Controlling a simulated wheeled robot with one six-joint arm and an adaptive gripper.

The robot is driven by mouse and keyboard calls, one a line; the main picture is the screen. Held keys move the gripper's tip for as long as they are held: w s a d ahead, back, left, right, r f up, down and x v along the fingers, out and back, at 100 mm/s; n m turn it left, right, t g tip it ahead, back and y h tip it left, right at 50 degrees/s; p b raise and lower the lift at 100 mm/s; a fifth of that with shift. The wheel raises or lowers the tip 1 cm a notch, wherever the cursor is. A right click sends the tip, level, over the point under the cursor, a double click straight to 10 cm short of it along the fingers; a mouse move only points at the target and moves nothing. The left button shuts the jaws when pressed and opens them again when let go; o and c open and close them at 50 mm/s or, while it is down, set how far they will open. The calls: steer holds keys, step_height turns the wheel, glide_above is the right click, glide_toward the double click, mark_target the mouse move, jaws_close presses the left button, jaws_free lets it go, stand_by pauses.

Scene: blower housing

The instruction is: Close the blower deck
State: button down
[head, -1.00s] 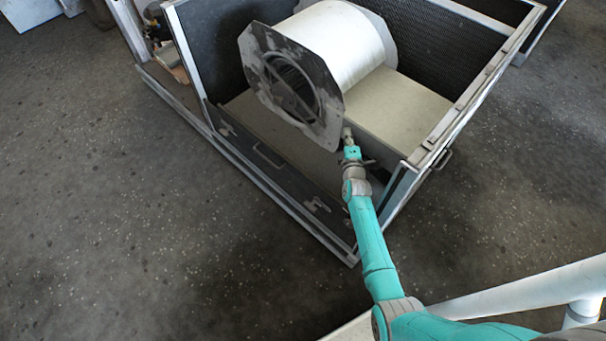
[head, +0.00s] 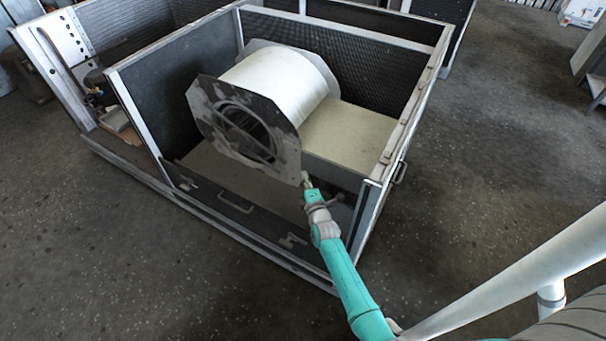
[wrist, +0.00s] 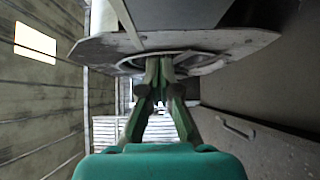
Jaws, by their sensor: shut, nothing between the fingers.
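The blower, a white drum (head: 277,85) with a dark, scuffed octagonal end plate (head: 245,128), sits inside the open-fronted housing (head: 141,117). A beige deck (head: 350,132) lies under and to the right of the drum. My gripper (head: 306,178) is shut and empty by the lower right corner of the end plate; I cannot tell whether it touches. In the wrist view my shut fingertips (wrist: 159,62) are in front of the plate (wrist: 205,44) and its round opening. The fingers hide part of that opening.
A dark front panel with a handle (head: 236,202) and latches lies low along the housing's front edge. The housing's right wall (head: 412,105) stands beside my arm. A side bay (head: 118,125) at the left holds small parts. The floor (head: 90,265) in front is clear.

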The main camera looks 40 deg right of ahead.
steer(key=v, duration=0.8)
steer(key=shift+w, duration=0.1)
steer(key=shift+w+a, duration=0.1)
